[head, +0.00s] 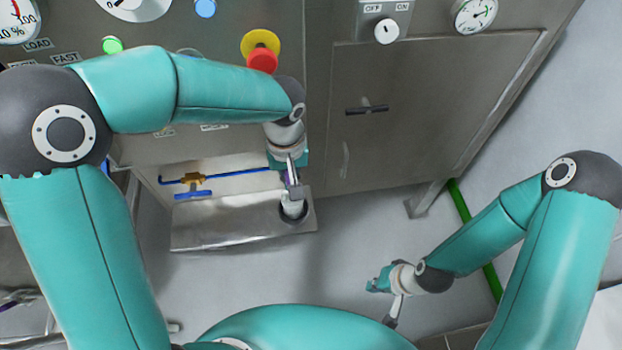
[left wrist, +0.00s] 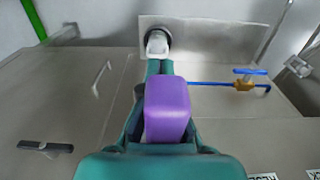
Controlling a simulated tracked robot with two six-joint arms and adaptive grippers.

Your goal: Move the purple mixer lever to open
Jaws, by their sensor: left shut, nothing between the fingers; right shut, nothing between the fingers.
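The purple lever (head: 291,171) shows as a narrow strip in the head view, above a pale round fitting on the steel ledge. In the left wrist view a purple block, which I take as its handle (left wrist: 167,108), stands close to the camera. My left gripper (left wrist: 160,67) is shut, its teal fingers around and behind the block; I cannot tell whether they touch it. In the head view the left gripper (head: 287,160) is partly hidden by its own wrist. My right gripper (head: 377,284) is shut and empty, low over the floor, away from the lever.
A steel ledge (head: 235,228) sits under the lever. A blue pipe with a brass valve (head: 193,179) runs left of it. A red stop button (head: 262,60) is above my left forearm. A cabinet door (head: 420,110) is to the right. Open floor (head: 345,250) lies between the arms.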

